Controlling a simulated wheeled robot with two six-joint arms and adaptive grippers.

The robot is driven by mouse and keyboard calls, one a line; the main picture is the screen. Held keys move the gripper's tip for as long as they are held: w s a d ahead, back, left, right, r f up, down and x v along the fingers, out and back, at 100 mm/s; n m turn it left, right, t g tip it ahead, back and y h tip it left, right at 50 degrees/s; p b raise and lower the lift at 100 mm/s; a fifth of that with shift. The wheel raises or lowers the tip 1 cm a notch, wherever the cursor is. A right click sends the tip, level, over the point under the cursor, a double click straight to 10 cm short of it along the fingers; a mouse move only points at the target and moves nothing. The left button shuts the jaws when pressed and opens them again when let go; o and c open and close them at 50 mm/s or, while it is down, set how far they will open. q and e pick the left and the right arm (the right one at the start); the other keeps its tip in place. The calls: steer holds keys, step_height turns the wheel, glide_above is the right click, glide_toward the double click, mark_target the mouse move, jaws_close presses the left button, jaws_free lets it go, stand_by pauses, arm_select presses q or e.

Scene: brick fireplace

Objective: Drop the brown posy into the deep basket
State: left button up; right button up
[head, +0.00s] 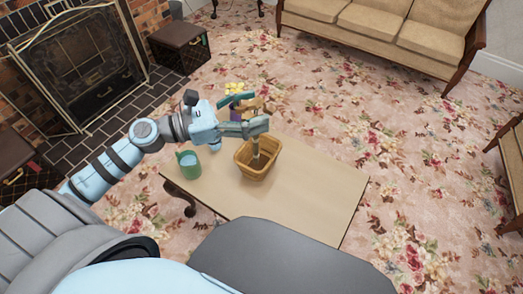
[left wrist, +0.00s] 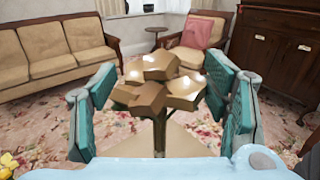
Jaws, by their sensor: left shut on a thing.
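The brown posy (left wrist: 158,92) has blocky tan-brown heads on a thin stem, upright between the teal fingers of my left gripper (left wrist: 160,112) in the left wrist view. In the head view the left gripper (head: 258,111) is shut on the posy (head: 255,103), whose heads are partly hidden by the fingers. The stem points down over the opening of the deep basket (head: 244,167), a yellow-brown basket on the table. I cannot tell whether the stem end touches the basket's floor. My right gripper is out of view.
The basket stands on a pale wooden table (head: 310,195). A green mug (head: 188,166) is left of the basket. Yellow flowers (head: 234,87) show behind my gripper. The table's right side is clear. A sofa (head: 385,28) stands beyond on flowered carpet.

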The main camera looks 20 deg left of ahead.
arm_select(q)
steer(key=w+a+f+n+t+y+b, duration=0.2)
steer(key=w+a+f+y+b, duration=0.15)
steer(key=w, duration=0.35)
steer(key=w+a+f+n+t+y+b, duration=0.2)
steer(key=w+a+f+b, duration=0.15)
steer(key=w, duration=0.45)
arm_select(e)
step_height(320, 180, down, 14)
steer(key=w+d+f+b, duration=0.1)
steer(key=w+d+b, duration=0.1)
steer(key=b, duration=0.4)
arm_select(q)
step_height(320, 180, down, 18)
steer(key=b, duration=0.6)
steer(key=shift+s+d, duration=0.15)
steer(key=shift+d, duration=0.15)
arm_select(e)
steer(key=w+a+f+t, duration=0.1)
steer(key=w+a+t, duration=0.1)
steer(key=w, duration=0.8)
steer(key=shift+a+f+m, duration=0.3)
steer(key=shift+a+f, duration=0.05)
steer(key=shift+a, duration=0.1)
arm_select(q)
steer(key=shift+f, duration=0.2)
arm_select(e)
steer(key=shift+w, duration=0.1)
